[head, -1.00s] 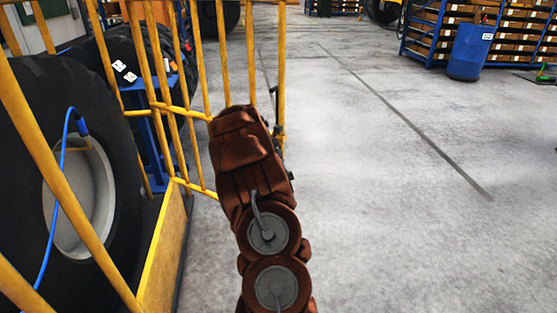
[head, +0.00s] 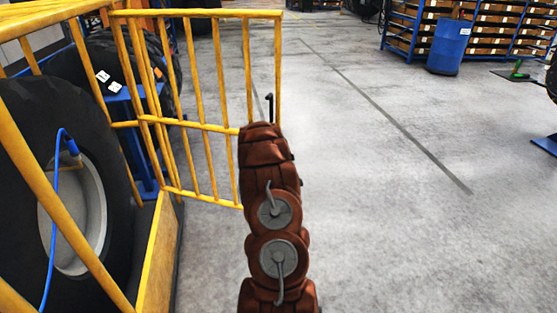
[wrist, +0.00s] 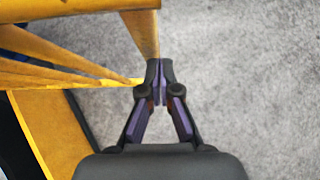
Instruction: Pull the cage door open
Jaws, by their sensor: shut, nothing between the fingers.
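The cage door (head: 235,128) is a yellow barred frame in the head view. It sticks out to the right from the cage side at the left, over the floor.
A large tyre (head: 110,170) with a blue hose stands behind the yellow cage bars at the left. A blue barrel (head: 450,47) and blue racks (head: 408,28) stand far right. The grey floor (head: 380,200) right of the door is clear.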

